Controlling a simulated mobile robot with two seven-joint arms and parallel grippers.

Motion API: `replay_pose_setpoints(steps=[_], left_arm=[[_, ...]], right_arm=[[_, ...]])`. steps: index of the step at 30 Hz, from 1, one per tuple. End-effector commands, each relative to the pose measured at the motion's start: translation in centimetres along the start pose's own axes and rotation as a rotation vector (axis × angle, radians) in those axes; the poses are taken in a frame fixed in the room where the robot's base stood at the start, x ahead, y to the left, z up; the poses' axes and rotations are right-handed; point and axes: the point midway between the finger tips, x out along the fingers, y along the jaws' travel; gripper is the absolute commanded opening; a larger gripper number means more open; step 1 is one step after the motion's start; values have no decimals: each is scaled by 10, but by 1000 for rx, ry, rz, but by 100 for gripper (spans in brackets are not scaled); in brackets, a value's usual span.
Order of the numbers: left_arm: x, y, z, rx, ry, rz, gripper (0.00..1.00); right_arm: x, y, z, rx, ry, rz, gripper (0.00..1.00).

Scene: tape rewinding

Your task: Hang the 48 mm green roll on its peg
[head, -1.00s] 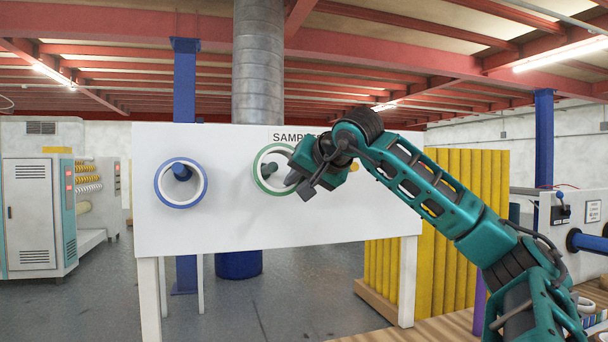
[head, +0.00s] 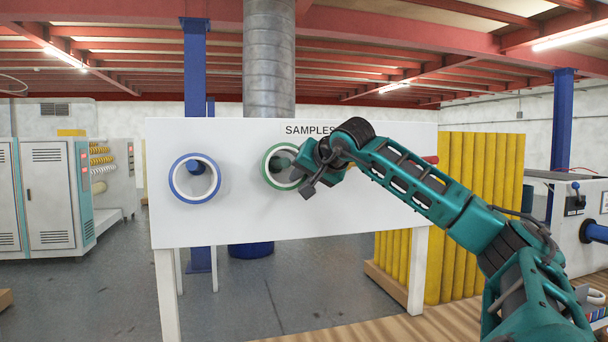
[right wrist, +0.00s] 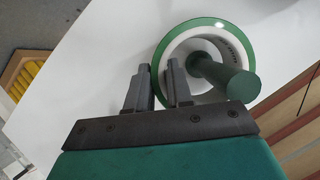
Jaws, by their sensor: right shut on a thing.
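The green roll (head: 266,167), a green ring with a white core, is at the middle of the white board (head: 225,225). In the right wrist view the roll (right wrist: 163,57) is around a dark green peg (right wrist: 240,86), whose end sticks out toward the camera. My right gripper (right wrist: 160,76) is shut on the roll's wall, one finger outside the ring and one inside. In the head view my right gripper (head: 303,180) covers the roll's right side. I cannot tell whether the roll's weight rests on the peg. My left gripper is not in view.
A blue roll (head: 176,178) hangs on a blue peg (head: 196,167) to the left. A red peg (head: 431,160) shows at the board's right, beyond my arm. Tall yellow tubes (head: 462,220) stand behind the board on the right. A wooden surface (head: 350,333) lies at the lower right.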

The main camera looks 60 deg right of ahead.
Motion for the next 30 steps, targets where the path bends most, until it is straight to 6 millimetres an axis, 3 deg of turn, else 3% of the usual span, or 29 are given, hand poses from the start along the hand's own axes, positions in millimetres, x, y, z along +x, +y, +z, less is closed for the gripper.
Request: replay_pose_setpoints(steps=[24, 25, 30], left_arm=[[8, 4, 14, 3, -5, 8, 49], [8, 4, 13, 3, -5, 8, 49], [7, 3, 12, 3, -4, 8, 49]], right_arm=[[9, 7, 18, 0, 1, -2, 0], [9, 6, 16, 0, 2, -2, 22], [8, 6, 16, 0, 1, -1, 39]])
